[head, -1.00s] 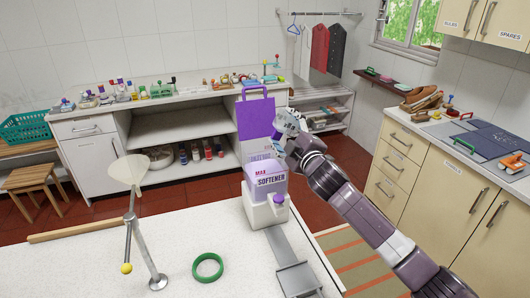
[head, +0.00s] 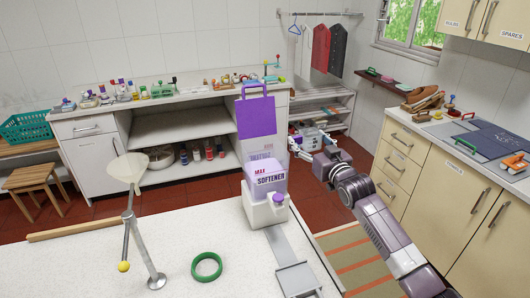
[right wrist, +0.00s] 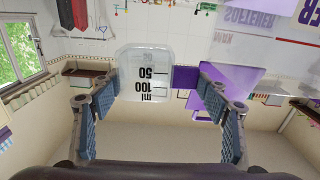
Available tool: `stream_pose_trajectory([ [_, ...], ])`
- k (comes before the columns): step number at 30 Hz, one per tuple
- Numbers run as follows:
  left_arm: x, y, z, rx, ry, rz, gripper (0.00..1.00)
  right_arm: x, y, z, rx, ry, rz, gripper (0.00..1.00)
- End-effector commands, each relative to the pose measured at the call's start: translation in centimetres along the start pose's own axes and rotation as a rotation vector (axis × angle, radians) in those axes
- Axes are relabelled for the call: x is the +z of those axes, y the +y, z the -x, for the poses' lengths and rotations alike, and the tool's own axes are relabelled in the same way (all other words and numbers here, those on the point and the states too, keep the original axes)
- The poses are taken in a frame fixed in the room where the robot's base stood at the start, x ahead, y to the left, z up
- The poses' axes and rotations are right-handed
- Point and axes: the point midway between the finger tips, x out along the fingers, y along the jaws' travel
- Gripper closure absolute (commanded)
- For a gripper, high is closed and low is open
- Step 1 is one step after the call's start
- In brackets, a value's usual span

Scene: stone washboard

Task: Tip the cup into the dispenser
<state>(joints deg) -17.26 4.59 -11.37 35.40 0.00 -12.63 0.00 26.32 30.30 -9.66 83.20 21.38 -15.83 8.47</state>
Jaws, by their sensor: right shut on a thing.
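The dispenser (head: 262,207) is a white base on the counter with a purple cap and a clear purple-tinted tank labelled MAX SOFTENER (head: 268,178). I see no liquid in the cup. The cup is hard to make out in the head view. My left gripper is not in view.
A grey strip (head: 292,262) runs in front of the dispenser. Drawers (head: 400,160) stand at right.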

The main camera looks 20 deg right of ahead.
Motion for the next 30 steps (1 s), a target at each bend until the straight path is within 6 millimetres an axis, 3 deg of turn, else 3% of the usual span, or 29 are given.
stream_pose_trajectory([
  [7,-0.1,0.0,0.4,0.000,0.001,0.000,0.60,-0.3,0.4,0.0,0.000,0.001,-0.043,0.58],
  [21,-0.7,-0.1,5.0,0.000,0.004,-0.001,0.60,-5.6,0.6,0.0,0.000,0.000,-0.042,0.58],
  [30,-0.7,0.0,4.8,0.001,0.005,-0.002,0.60,-5.5,0.6,0.0,0.000,0.000,-0.042,0.58],
])
